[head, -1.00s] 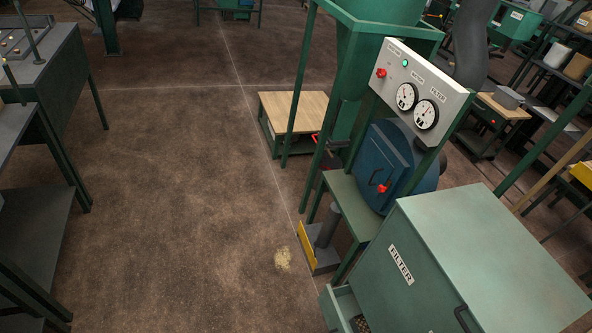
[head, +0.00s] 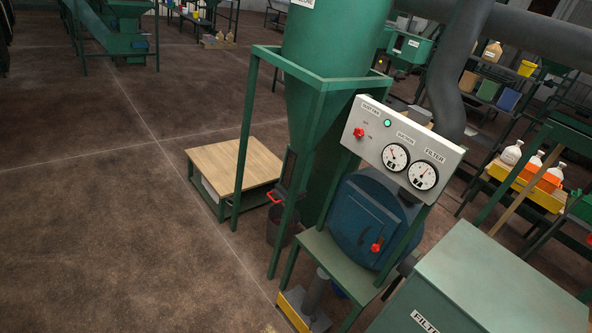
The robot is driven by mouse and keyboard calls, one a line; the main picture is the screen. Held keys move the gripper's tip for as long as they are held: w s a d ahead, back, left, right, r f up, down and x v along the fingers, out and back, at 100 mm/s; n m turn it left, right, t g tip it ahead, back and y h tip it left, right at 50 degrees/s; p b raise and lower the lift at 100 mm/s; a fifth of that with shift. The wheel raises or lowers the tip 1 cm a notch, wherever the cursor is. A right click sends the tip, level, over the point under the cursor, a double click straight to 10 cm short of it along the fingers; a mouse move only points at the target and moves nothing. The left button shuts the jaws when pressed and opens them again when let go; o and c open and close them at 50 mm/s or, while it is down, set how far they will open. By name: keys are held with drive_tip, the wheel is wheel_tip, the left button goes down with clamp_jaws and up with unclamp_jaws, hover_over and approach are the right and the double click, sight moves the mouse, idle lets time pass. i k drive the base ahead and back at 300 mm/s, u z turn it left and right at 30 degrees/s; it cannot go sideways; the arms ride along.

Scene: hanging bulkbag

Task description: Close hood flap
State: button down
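No part in view can be surely told as the hood flap. A blue round housing (head: 362,215) with a red knob (head: 377,247) stands on a green stand below a tilted white panel (head: 408,150). The panel has two dials, a red knob (head: 360,133) and a green lamp (head: 387,123). A green filter cabinet (head: 480,285) fills the lower right corner and is cut off by the frame. A tall green cone (head: 318,70) in a frame stands behind the panel. My gripper is not in view.
A low wood-topped table (head: 235,162) stands left of the cone. A dark bucket (head: 280,228) is under the cone, and a yellow-edged foot plate (head: 292,308) lies below the blue housing. Shelves with jugs (head: 511,152) stand at right. The brown floor at left is open.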

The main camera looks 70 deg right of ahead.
sight(291, 313)
drive_tip(key=u, duration=0.35)
drive_tip(key=i, duration=0.15)
drive_tip(key=z, duration=2)
drive_tip(key=i, duration=1)
drive_tip(key=u, duration=0.05)
